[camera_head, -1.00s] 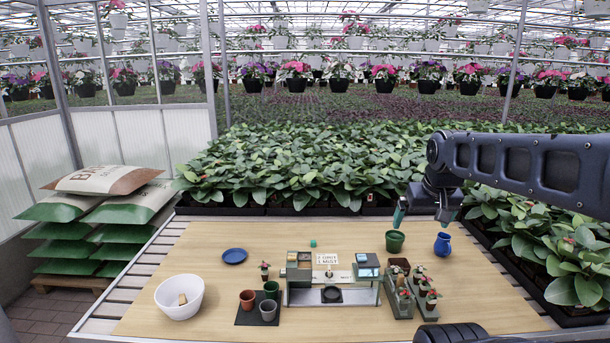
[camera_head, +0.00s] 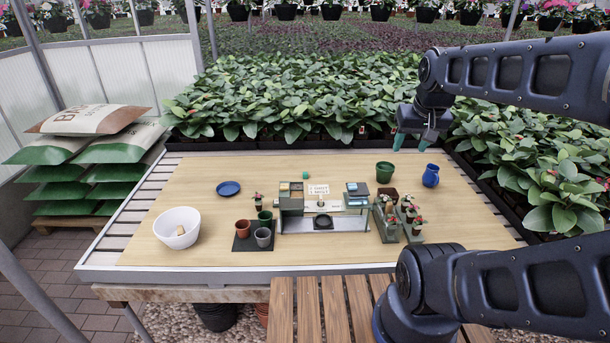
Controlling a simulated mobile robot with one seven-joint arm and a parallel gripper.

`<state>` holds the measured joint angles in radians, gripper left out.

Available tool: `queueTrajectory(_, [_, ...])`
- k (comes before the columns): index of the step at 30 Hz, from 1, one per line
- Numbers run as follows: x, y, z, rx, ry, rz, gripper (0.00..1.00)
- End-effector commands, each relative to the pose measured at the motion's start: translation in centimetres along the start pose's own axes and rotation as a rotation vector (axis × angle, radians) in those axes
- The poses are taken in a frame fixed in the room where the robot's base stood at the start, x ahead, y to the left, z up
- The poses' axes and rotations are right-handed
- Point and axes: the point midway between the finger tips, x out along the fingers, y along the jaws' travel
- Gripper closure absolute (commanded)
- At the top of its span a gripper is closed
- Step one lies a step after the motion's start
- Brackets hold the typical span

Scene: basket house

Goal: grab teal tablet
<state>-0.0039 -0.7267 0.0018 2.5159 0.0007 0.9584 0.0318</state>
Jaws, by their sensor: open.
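A small teal block (camera_head: 306,175) lies on the wooden table behind the small stand, left of the green pot. It is too small to tell whether it is a tablet. Light blue or teal pieces (camera_head: 358,187) sit on the stand's right top; their exact shape is unclear. My gripper (camera_head: 409,144) is open and empty, its teal fingertips pointing down. It appears in the picture above and between the green pot (camera_head: 385,173) and the blue jug (camera_head: 431,176), apart from both teal items.
The stand (camera_head: 291,204) is mid-table. A white bowl (camera_head: 178,238) holding a tan block, a blue plate (camera_head: 228,188) and small pots on a dark mat (camera_head: 240,243) are left. Potted plants in trays (camera_head: 388,230) stand right. Dense plants border the back. The table's front middle is clear.

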Motion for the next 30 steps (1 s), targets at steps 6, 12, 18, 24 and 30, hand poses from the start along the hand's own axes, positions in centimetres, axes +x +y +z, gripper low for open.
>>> queueTrajectory(6, [0.4, -0.7, -5.0, 0.114, -0.039, -0.005, 0.51])
queueTrajectory(12, [1.4, -1.7, -10.0, 0.239, -0.075, -0.003, 0.51])
queueTrajectory(18, [3.2, -2.9, -15.0, 0.361, -0.11, 0.008, 0.51])
queueTrajectory(24, [5.8, -4.5, -19.8, 0.483, -0.143, 0.027, 0.51])
queueTrajectory(30, [9.2, -6.3, -24.2, 0.603, -0.172, 0.053, 0.51])
